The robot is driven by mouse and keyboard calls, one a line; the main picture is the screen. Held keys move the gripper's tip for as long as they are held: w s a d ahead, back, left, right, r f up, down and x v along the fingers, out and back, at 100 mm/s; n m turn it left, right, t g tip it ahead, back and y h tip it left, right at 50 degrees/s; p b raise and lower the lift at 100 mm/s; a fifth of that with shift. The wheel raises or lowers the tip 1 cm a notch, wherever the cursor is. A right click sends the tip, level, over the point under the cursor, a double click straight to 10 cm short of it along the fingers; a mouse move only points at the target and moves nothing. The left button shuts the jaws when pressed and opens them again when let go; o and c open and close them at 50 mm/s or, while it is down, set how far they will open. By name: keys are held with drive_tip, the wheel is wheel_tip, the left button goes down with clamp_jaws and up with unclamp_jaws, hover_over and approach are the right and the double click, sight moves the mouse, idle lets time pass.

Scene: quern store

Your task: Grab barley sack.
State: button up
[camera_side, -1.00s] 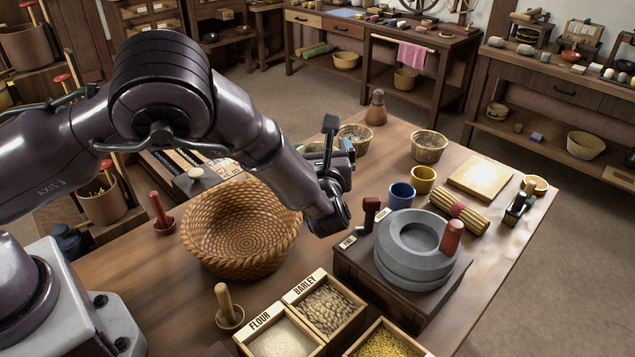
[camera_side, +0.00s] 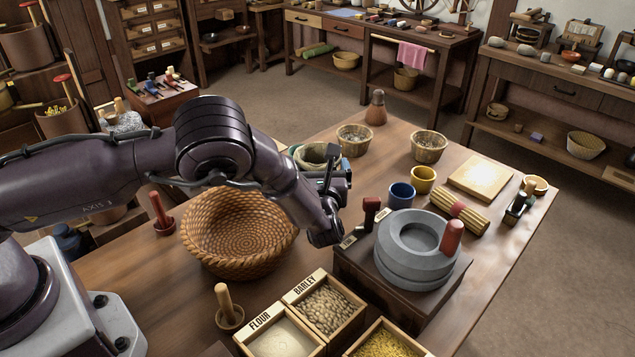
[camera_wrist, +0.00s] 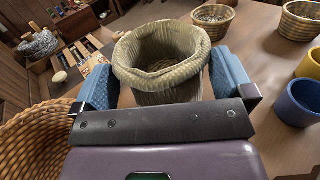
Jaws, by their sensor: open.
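An open-topped, pale olive cloth sack (camera_wrist: 168,85) with a rolled rim stands upright on the table in the wrist view; I take it as the barley sack, though no label shows on it. In the side view only part of the sack (camera_side: 316,154) shows behind my arm. My gripper (camera_side: 338,172) is open, close to the sack. In the wrist view its blue fingers (camera_wrist: 162,80) flank the sack left and right, with a gap at the right that looks narrow. I cannot tell whether either finger touches it. The sack's lower part is hidden by my gripper.
A big wicker basket (camera_side: 238,262) stands left of my gripper. A stone quern (camera_side: 415,265) on a wooden block is close at right. Two small baskets (camera_side: 354,138) (camera_side: 429,145) and blue (camera_side: 401,196) and yellow (camera_side: 423,179) cups stand nearby. The BARLEY box (camera_side: 327,309) is in front.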

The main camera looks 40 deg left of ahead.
drive_tip(key=shift+x, duration=1.4)
drive_tip(key=c, duration=0.9)
